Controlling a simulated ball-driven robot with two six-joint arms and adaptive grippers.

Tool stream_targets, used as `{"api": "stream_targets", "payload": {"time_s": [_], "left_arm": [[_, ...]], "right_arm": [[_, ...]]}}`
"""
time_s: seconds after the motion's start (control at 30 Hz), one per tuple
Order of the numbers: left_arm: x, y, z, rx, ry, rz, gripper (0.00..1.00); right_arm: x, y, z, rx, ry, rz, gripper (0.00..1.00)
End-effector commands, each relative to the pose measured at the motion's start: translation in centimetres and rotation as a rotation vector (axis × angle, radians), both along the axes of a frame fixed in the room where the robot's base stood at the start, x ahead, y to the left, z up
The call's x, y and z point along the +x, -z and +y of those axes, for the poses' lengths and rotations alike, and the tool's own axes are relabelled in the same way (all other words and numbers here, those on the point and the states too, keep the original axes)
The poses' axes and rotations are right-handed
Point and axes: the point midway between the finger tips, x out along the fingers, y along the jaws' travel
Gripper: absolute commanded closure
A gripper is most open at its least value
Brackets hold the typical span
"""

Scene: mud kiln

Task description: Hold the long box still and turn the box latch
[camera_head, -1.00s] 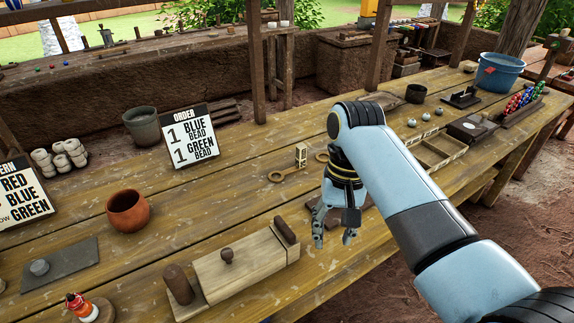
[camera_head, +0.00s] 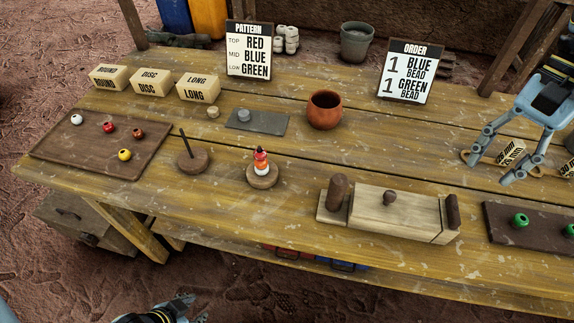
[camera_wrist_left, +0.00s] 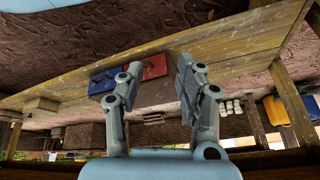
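A long pale wooden box (camera_head: 398,216) lies on the bench at front right. A knob (camera_head: 389,198) stands on its top, an upright dark peg (camera_head: 337,190) at its left end, and a dark wooden bar, perhaps the latch (camera_head: 452,211), at its right end. My right gripper (camera_head: 493,170) is open and empty, behind and right of the box, apart from it. My left gripper (camera_head: 188,309) is low in front of the bench, cut by the bottom edge. The left wrist view shows its fingers (camera_wrist_left: 160,68) apart with nothing between them.
A dark tray (camera_head: 511,238) with green beads lies right of the box. A bead-stacked peg base (camera_head: 263,177) and a clay pot (camera_head: 324,110) stand left and behind. Labelled blocks (camera_head: 198,88) stand at back left. The bench's front edge lies between my left gripper and the box.

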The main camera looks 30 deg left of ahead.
Motion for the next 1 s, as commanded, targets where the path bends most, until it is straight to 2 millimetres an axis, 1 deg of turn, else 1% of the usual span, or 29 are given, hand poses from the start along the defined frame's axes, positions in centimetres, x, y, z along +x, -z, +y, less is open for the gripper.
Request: {"api": "stream_targets", "payload": {"time_s": [0.03,0.07,0.1,0.17,0.2,0.27,0.3,0.37,0.4,0.5,0.57,0.6,0.63,0.7,0.87,1.0], "left_arm": [[2.2,-1.5,-1.3,-0.014,0.034,-0.112,0.64],[3.5,-2.6,-2.1,-0.023,0.058,-0.183,0.64],[5.3,-4.3,-3.1,-0.038,0.091,-0.282,0.64],[7.5,-7.1,-4.9,-0.064,0.140,-0.425,0.64],[8.8,-9.1,-6.1,-0.084,0.174,-0.518,0.64],[10.2,-12.3,-8.0,-0.117,0.225,-0.653,0.64],[10.9,-14.4,-9.1,-0.140,0.258,-0.739,0.64],[12.2,-17.5,-10.8,-0.193,0.273,-0.852,0.64],[12.8,-19.5,-11.8,-0.231,0.281,-0.920,0.64],[13.5,-23.7,-13.8,-0.314,0.305,-1.062,0.64],[13.7,-25.7,-14.7,-0.355,0.319,-1.128,0.64],[14.5,-26.4,-14.8,-0.362,0.319,-1.143,0.64],[15.5,-26.4,-14.7,-0.354,0.309,-1.133,0.64],[16.8,-26.5,-14.5,-0.343,0.294,-1.117,0.64],[18.6,-26.5,-14.6,-0.336,0.281,-1.104,0.64],[20.7,-26.6,-15.4,-0.336,0.279,-1.104,0.64]], "right_arm": [[0.0,0.0,0.0,0.000,0.000,0.000,0.62],[0.0,0.0,0.0,0.000,0.000,0.000,0.62],[0.0,0.0,0.0,0.000,0.000,0.000,0.62],[0.0,0.0,0.0,0.000,0.000,0.000,0.62],[0.0,0.0,0.0,0.000,0.000,0.000,0.62],[0.0,0.0,0.0,0.000,0.000,0.000,0.62],[0.0,0.0,0.0,0.000,0.000,0.000,0.62],[0.0,0.0,0.0,0.000,0.000,0.000,0.62],[0.0,0.0,0.0,0.000,0.000,0.000,0.62],[0.0,0.0,0.0,0.000,0.000,0.000,0.62],[0.0,0.0,0.0,0.000,0.000,0.000,0.62],[0.0,0.0,0.0,0.000,0.000,0.000,0.62],[0.0,0.0,0.0,0.000,0.000,0.000,0.62],[0.0,0.0,0.0,0.000,0.000,0.000,0.62],[0.0,0.0,0.0,0.000,0.000,0.000,0.62],[0.0,0.0,0.0,0.000,0.000,0.000,0.62]]}}
